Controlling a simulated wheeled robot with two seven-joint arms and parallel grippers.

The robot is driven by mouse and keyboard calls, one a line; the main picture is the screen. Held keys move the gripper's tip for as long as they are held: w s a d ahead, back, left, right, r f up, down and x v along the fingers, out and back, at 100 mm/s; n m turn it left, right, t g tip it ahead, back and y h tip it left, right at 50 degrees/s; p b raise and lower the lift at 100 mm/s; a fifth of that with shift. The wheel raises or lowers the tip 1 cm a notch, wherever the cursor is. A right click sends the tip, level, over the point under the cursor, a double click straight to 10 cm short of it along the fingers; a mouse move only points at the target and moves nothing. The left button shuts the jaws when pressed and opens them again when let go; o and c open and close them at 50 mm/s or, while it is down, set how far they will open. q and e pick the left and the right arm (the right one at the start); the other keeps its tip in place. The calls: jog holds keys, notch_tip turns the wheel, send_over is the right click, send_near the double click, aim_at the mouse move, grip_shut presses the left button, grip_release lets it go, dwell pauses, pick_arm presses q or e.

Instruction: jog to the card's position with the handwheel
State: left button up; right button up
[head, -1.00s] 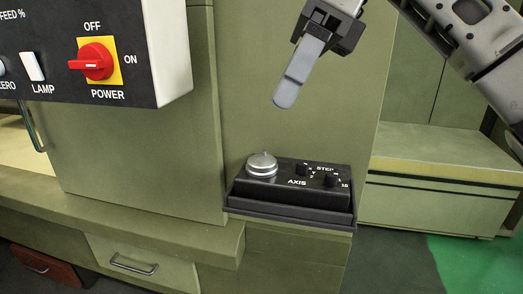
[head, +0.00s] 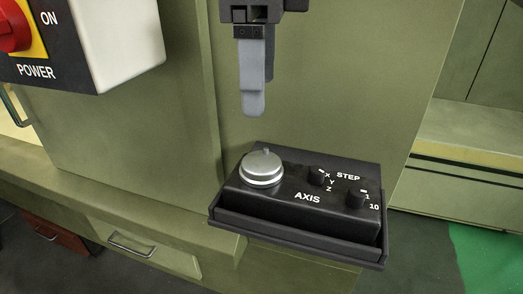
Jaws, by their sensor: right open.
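The handwheel (head: 262,168) is a round silver knob on the left of a black pendant box (head: 300,205). An AXIS selector (head: 317,177) marked X, Y, Z and a STEP selector (head: 356,197) marked 1 and 10 sit to its right. My right gripper (head: 253,105) points down above the handwheel, apart from it. The card is not in view. My left gripper is not in view.
The box sits in a dark tray (head: 290,240) on the green cabinet's front. A control panel (head: 125,45) with a red POWER switch (head: 14,30) juts out at upper left. A ledge with drawers (head: 140,262) runs below. Space right of the box is free.

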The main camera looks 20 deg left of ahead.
aim_at(261, 161)
notch_tip(261, 161, down, 11)
jog(key=shift+w+r, duration=0.15)
jog(key=c, duration=1)
